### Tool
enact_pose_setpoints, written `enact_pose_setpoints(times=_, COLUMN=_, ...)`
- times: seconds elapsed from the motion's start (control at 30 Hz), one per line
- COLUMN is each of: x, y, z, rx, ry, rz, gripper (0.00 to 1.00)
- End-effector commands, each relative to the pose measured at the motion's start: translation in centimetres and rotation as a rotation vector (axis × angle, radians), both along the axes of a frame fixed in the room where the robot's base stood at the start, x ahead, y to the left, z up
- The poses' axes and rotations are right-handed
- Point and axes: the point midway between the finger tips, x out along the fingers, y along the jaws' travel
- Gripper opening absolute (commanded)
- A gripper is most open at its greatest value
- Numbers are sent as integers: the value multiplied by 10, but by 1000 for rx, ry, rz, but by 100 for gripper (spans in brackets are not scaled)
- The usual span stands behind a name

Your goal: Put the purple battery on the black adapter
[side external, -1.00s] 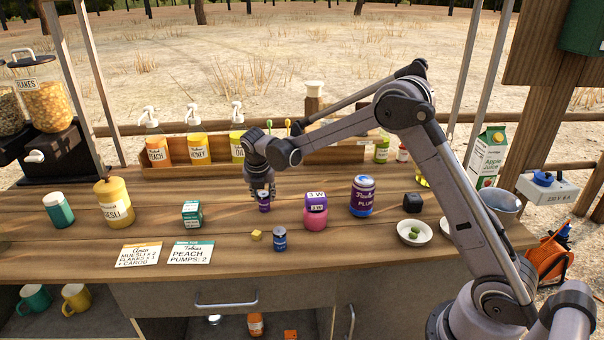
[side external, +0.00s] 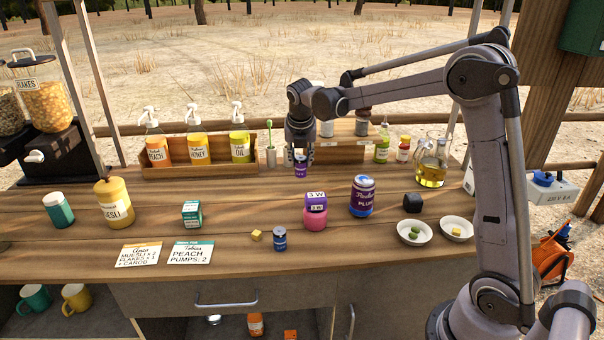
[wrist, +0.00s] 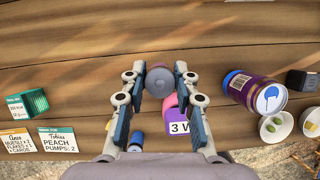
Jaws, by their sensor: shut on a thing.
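My gripper (side external: 300,158) is shut on the purple battery (side external: 301,171), which hangs upright below the fingers, behind the "3 W" block. In the wrist view the battery (wrist: 160,80) shows end-on between the two fingers. I cannot tell how high it is above the counter. A small black block (side external: 412,202), which looks like the black adapter, stands at the right, behind the two white bowls and right of the plum jar. It also shows at the right edge of the wrist view (wrist: 301,81). Its top looks bare.
A purple "3 W" block (side external: 316,201) sits on a pink jar (side external: 316,220). The tall plum jar (side external: 362,197) stands between my gripper and the black block. A blue battery (side external: 280,239) stands at the front. White bowls (side external: 414,233) and a glass jug (side external: 432,172) are at the right.

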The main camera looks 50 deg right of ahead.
Motion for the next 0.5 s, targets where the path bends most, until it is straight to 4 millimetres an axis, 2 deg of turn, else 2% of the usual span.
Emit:
enact_pose_setpoints(times=0.17, x=-18, y=-24, z=9, rx=-1, ry=-1, rz=-39, gripper=0)
enact_pose_setpoints(times=0.27, x=-40, y=-51, z=15, rx=-1, ry=0, rz=-99, gripper=0)
enact_pose_setpoints(times=0.37, x=-70, y=-82, z=21, rx=-1, ry=-1, rz=-178, gripper=0)
enact_pose_setpoints(times=0.5, x=-121, y=-124, z=31, rx=-1, ry=-1, rz=-300, gripper=0)
